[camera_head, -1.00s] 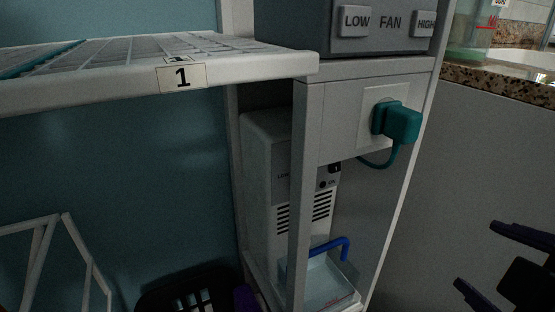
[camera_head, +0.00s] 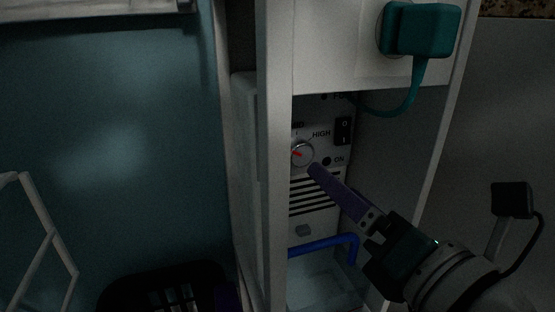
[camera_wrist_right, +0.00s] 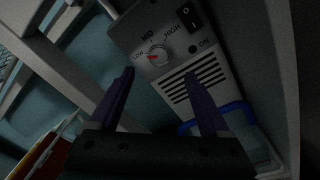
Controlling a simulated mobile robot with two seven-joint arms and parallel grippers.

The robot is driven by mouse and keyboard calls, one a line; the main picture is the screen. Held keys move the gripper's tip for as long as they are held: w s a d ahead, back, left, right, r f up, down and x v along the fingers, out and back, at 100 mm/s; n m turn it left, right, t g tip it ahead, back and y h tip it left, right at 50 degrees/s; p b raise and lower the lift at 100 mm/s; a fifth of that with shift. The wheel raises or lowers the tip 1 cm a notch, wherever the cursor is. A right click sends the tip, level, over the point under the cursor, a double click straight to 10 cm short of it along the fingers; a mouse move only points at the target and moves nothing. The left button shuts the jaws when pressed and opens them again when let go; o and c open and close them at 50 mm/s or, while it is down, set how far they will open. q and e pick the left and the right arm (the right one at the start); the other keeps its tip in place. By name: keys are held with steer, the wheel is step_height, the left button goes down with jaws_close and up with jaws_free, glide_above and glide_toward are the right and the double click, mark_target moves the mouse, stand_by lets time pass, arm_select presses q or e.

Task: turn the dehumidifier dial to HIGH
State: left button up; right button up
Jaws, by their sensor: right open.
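The dehumidifier (camera_head: 318,215) is a pale unit inside the narrow cabinet. Its round dial (camera_head: 302,153) is on the front, partly close behind the cabinet's upright in the head view. In the right wrist view the dial (camera_wrist_right: 158,55) has LOW, MID and HIGH around it, and its red pointer is towards LOW. My right gripper (camera_head: 315,170) is just below and in front of the dial. In the right wrist view its purple fingers (camera_wrist_right: 158,76) are spread and empty, with the dial beyond the gap between them. I cannot tell any contact. My left gripper is not in view.
The white cabinet upright (camera_head: 275,160) stands close left of the dial. A black switch (camera_head: 342,131) is right of it. A teal plug (camera_head: 421,30) and cord hang above. A blue pipe (camera_head: 325,245) runs below the vents. A dark basket (camera_head: 150,290) is at lower left.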

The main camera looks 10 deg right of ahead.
mark_target(304, 155)
steer(key=b+x, duration=0.1)
steer(key=x, duration=0.8)
steer(key=shift+r, duration=0.1)
jaws_close()
stand_by(0.4)
